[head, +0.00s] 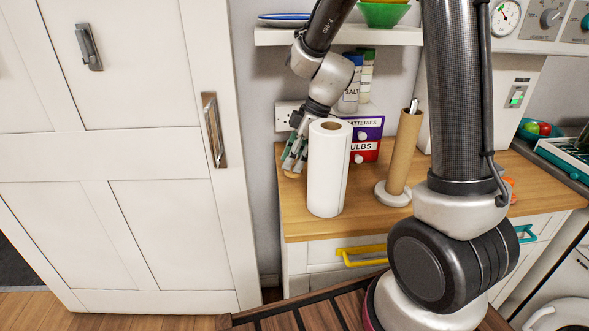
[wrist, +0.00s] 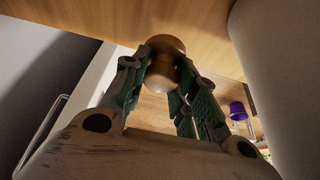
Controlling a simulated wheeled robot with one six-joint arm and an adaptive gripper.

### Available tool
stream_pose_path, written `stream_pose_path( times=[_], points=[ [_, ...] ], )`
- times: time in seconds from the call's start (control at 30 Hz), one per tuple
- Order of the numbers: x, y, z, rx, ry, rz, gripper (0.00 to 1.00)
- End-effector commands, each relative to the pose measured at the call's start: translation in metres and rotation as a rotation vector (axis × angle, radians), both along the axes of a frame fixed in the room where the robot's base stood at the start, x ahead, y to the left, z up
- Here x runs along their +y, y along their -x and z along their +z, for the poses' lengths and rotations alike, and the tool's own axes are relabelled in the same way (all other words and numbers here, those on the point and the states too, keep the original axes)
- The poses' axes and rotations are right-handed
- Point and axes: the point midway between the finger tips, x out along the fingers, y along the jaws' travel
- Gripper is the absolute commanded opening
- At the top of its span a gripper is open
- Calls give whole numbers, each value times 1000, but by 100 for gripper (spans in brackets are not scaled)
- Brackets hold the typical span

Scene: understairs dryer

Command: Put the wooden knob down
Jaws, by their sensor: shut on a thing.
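The wooden knob (wrist: 166,47) is a round, brown piece held between the two green-padded fingers of my gripper (wrist: 164,76) in the wrist view. Behind it is the wooden counter top (wrist: 90,20); I cannot tell whether the knob touches it. In the head view my gripper (head: 292,166) points down at the left end of the counter (head: 300,219), just left of the paper towel roll (head: 328,172). A small part of the knob (head: 291,175) shows below the fingertips there.
The paper towel roll stands close to my gripper. Behind are a drawer box labelled BATTERIES and BULBS (head: 365,148) and a salt container (head: 348,96). A cardboard tube on a round holder (head: 403,152) stands right. A tall white door (head: 135,150) is at left. Bare counter lies in front.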

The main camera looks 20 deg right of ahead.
Motion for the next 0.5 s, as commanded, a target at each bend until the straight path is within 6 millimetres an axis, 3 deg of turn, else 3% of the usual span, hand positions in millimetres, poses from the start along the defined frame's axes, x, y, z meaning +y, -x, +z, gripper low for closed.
stream_pose_path(
  times=[0.1,0.2,0.5],
  points=[
    [0,0,-23,5,0,-2,12],
    [-2,-1,-33,3,0,-2,12],
    [-3,-3,-36,1,1,-1,12]
  ],
)
